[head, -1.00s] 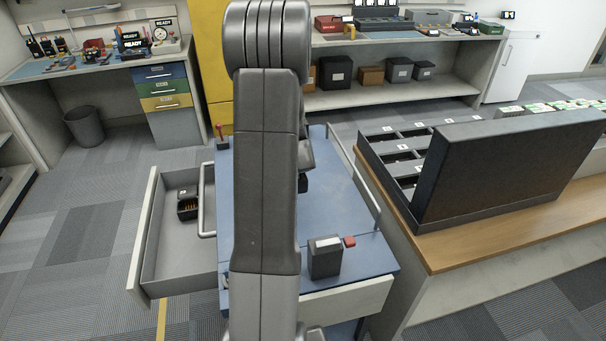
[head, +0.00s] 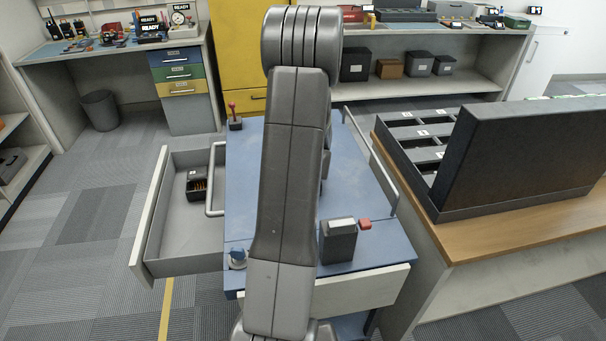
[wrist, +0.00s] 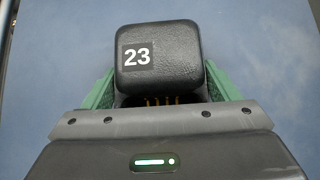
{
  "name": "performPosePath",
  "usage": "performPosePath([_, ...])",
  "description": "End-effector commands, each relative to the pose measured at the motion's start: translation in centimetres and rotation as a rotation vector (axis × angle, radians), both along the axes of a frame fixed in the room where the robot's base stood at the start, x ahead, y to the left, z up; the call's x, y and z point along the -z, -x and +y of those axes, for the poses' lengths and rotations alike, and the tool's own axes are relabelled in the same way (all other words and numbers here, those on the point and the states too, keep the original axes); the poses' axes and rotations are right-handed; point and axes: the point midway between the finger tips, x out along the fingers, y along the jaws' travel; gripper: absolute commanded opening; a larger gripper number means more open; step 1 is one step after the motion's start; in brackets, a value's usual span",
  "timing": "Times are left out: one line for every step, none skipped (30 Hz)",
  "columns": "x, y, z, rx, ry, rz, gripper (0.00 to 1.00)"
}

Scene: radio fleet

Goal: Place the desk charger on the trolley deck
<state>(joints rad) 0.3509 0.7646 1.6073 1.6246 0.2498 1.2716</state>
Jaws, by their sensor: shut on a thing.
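In the wrist view my gripper (wrist: 160,92) has its green fingers shut on a black, rounded block marked 23 (wrist: 160,50) with gold contacts, which looks like the desk charger. Blue surface, apparently the trolley deck, lies behind it; I cannot tell whether they touch. In the head view the blue trolley deck (head: 350,190) shows on both sides of my arm, which hides my gripper and the charger. A similar black unit with orange-gold contacts (head: 196,184) sits in the open drawer (head: 180,240) left of the deck.
A dark box with a pale top (head: 338,242) and a red block (head: 365,224) stand at the deck's front right. Rails flank the deck; a wooden counter (head: 450,232) stands right.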

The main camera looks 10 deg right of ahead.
Motion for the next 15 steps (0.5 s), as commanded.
performPosePath([-0.11,-0.03,-0.01,0.0,0.0,-0.001,0.5])
performPosePath([-0.14,-0.03,0.0,0.0,0.0,-0.001,0.5])
performPosePath([-0.15,-0.03,0.0,0.0,0.0,-0.001,0.5])
performPosePath([-0.15,-0.03,0.0,0.0,0.0,-0.001,0.5])
performPosePath([-0.15,-0.03,0.0,0.0,0.0,-0.001,0.5])
performPosePath([-0.11,-0.03,0.01,0.0,0.0,-0.001,0.5])
performPosePath([-0.02,-0.03,0.01,0.0,0.0,-0.001,0.5])
performPosePath([0.1,-0.03,0.01,0.0,0.0,-0.001,0.5])
performPosePath([0.28,-0.03,0.01,0.0,0.0,-0.001,0.5])
performPosePath([0.37,-0.03,0.01,0.0,0.0,-0.001,0.5])
performPosePath([0.24,-0.01,0.02,0.0,0.0,0.0,0.88])
performPosePath([0.21,-0.01,0.02,0.0,0.0,0.0,0.95])
performPosePath([0.21,-0.01,0.02,0.0,0.0,0.0,1.0])
performPosePath([0.21,-0.01,0.02,0.0,0.0,0.0,1.0])
performPosePath([0.21,-0.01,0.02,0.0,0.0,0.0,1.0])
